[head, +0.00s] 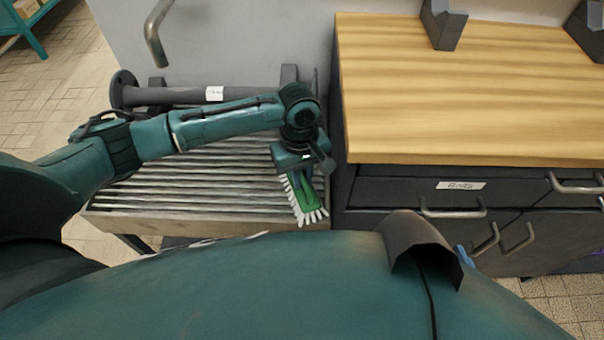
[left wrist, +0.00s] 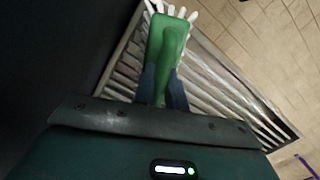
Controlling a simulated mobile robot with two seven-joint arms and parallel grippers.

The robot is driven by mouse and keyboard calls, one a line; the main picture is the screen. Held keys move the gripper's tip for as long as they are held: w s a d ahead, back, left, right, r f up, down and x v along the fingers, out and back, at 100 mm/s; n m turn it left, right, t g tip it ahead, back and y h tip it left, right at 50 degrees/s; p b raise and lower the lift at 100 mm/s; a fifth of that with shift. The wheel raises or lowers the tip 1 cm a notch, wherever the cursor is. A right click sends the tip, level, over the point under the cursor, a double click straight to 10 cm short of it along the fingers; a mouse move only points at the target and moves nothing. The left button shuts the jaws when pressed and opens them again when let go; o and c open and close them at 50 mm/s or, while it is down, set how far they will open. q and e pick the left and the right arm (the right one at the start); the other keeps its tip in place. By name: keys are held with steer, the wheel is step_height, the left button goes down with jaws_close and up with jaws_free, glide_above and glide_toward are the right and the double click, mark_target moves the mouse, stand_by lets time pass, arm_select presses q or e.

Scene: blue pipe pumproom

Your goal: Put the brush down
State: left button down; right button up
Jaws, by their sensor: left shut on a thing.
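A green brush (head: 304,196) with white bristles is held in my left gripper (head: 300,172), over the right end of a slatted rack (head: 210,180). The bristles point down and outward. In the left wrist view the brush (left wrist: 168,45) extends from between the blue-grey fingers of my left gripper (left wrist: 162,88), which are shut on its handle. The slatted rack (left wrist: 215,85) shows beneath it. I cannot tell whether the brush touches the slats. My right gripper is not in view.
A wood-topped cabinet (head: 440,90) with dark drawers and metal handles stands right beside the rack. A grey flanged pipe (head: 190,95) lies along the rack's back. The slats left of the brush are clear. Tiled floor (head: 75,80) shows at left.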

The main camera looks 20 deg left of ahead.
arm_select(q)
steer(key=shift+f, duration=0.2)
steer(key=shift+f, duration=0.3)
steer(key=c, duration=1.4)
jaws_free()
steer(key=shift+c, duration=0.2)
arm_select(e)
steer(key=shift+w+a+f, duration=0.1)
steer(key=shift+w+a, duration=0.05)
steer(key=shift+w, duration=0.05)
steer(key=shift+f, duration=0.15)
